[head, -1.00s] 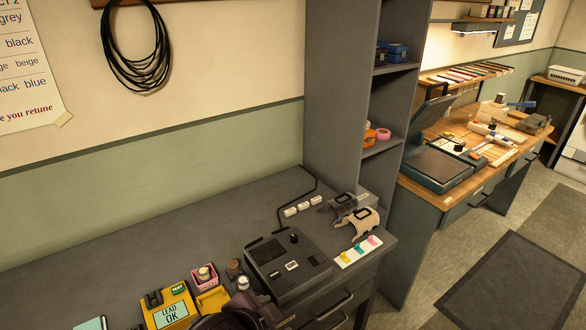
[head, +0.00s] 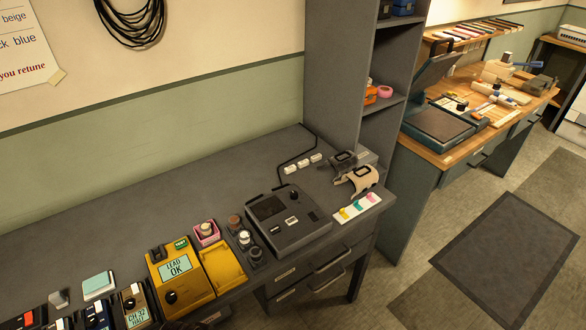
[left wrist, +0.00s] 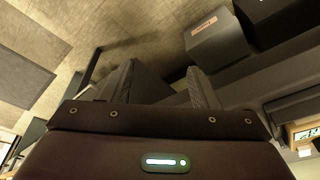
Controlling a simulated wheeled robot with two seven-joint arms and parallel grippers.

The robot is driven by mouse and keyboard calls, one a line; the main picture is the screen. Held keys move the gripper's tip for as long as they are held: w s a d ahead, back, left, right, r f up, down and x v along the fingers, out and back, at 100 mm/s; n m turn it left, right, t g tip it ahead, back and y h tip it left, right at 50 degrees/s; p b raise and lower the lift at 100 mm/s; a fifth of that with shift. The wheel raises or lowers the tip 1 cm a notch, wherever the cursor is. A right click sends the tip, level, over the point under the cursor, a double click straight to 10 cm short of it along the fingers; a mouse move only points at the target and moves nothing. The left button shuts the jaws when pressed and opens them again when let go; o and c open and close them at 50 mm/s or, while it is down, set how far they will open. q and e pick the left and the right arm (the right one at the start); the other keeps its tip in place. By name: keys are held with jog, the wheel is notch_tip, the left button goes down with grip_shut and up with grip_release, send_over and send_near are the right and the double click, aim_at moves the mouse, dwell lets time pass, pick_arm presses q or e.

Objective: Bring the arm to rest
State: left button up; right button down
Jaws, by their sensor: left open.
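My left gripper (left wrist: 165,85) shows in the left wrist view. Its two fingers stand apart with nothing between them, only floor and dark furniture behind. A dark brown housing with a lit green-white indicator (left wrist: 163,162) fills the bottom of that view. Neither gripper shows in the head view now. My right gripper is in no view.
The grey bench (head: 160,200) holds a yellow tester (head: 180,275) reading LEAD OK, a dark console (head: 287,217) and several handheld units along its front edge. A grey shelf unit (head: 335,70) rises at its right end. A dark mat (head: 490,255) lies on open floor.

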pick_arm(q)
jog(key=s+f, duration=0.4)
jog(key=f, duration=1.1)
jog(key=s+a+f+g, duration=0.1)
jog(key=s+a+f, duration=0.1)
jog(key=s+f, duration=0.7)
jog(key=s+a+f+g, duration=0.1)
jog(key=s+a+f, duration=0.1)
jog(key=s+f, duration=0.8)
jog(key=shift+s, duration=0.2)
